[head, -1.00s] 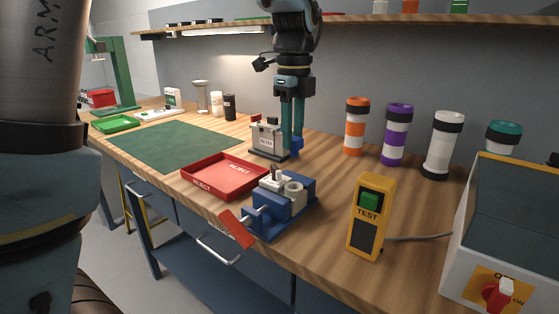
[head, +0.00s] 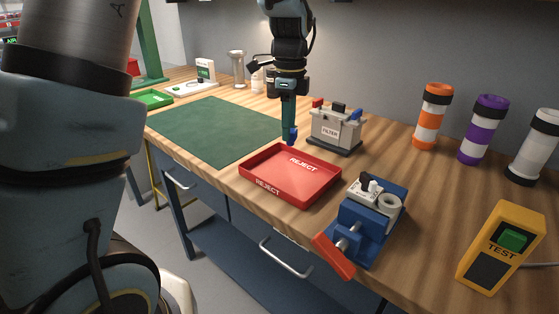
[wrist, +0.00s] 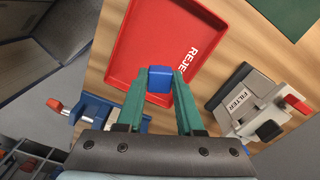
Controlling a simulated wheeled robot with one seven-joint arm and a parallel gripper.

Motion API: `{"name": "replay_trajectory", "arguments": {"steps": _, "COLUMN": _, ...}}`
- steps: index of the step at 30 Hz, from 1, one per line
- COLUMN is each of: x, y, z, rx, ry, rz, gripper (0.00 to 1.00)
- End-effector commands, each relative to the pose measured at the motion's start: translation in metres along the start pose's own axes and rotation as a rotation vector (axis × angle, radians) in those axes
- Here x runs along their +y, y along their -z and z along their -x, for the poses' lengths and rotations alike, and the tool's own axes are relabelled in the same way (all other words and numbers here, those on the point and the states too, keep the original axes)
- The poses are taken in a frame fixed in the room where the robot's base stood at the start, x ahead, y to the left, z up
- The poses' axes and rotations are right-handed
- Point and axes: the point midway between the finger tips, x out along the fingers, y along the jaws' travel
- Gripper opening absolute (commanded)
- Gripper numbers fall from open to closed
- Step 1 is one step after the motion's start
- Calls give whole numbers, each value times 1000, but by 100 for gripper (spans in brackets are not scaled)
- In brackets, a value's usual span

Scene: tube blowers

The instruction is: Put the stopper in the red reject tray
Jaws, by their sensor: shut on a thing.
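The blue stopper (head: 292,135) is pinched between the fingertips of my gripper (head: 289,137), which points down. In the wrist view the stopper (wrist: 160,86) sits between the two green fingers, its lower faces hidden. The red reject tray (head: 262,188) lies on the bench, empty, its floor marked REJECT. In the head view the stopper shows just behind the tray's back rim. In the wrist view it overlaps the near part of the tray (wrist: 150,45), apparently above it; the exact height is hard to tell.
A grey filter box (head: 334,130) with red, black and blue parts on top stands right of my gripper. A blue vise (head: 368,228) stands right of the tray, with a yellow test box (head: 503,248) beyond. A green mat (head: 205,130) lies clear to the left.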

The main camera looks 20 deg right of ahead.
Motion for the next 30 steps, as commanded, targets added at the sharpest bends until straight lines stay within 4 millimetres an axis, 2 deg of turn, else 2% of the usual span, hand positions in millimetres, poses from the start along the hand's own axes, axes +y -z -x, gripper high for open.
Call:
{"name": "replay_trajectory", "arguments": {"steps": 6, "x": 1, "y": 0, "z": -38, "rx": -2, "ry": -4, "rz": 0, "gripper": 0}}
{"name": "replay_trajectory", "arguments": {"steps": 18, "x": 1, "y": 0, "z": -83, "rx": -1, "ry": -2, "rz": -1, "gripper": 0}}
{"name": "replay_trajectory", "arguments": {"steps": 30, "x": 0, "y": 0, "z": -90, "rx": -1, "ry": 0, "rz": -1, "gripper": 0}}
